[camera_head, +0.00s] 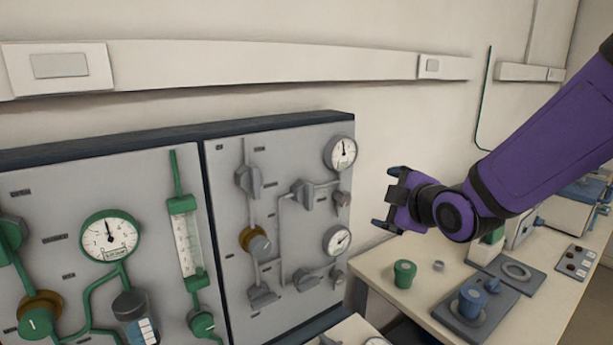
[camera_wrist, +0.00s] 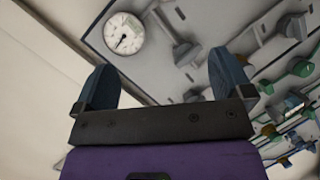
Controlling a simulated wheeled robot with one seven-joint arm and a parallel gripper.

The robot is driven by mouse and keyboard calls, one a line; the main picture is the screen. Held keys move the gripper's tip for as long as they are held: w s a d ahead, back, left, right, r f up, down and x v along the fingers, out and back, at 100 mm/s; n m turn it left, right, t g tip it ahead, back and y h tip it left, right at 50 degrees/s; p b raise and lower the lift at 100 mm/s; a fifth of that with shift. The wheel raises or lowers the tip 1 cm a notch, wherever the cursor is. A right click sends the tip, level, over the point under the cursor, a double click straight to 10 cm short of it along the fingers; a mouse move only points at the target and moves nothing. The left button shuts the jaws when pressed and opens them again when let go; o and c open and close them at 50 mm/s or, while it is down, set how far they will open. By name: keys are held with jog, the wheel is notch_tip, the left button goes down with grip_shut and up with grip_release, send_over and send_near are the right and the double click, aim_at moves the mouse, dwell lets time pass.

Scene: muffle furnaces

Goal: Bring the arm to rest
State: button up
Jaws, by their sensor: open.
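My gripper (camera_head: 385,197) is at the end of my purple arm, raised in the air to the right of the gauge panel in the head view. Its two dark blue fingers stand wide apart in the wrist view (camera_wrist: 163,85), with nothing between them. The gripper points left and is apart from the panel and the bench. In the wrist view a round white gauge (camera_wrist: 124,34) and grey valves of the panel show beyond the fingers.
A grey panel (camera_head: 225,150) with gauges, valves and green pipes stands at left. A bench (camera_head: 385,295) at right holds a green cylinder (camera_head: 404,273), a small ring and a blue-knobbed device (camera_head: 472,300). Air above the bench's near part is free.

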jog(key=s+d+r+m+g+h, duration=0.3)
jog(key=s+d+r+m+g, duration=0.1)
jog(key=s+d+m, duration=0.55)
jog(key=s+d+r+m+g+h, duration=0.1)
jog(key=s+d+m+g, duration=0.1)
jog(key=s, duration=0.5)
jog(key=s+d+r+m+g+h, duration=0.1)
jog(key=s+d+m+g, duration=0.1)
jog(key=s+m, duration=0.3)
jog(key=s, duration=0.3)
jog(key=shift+s, duration=0.2)
jog(key=shift+d, duration=0.1)
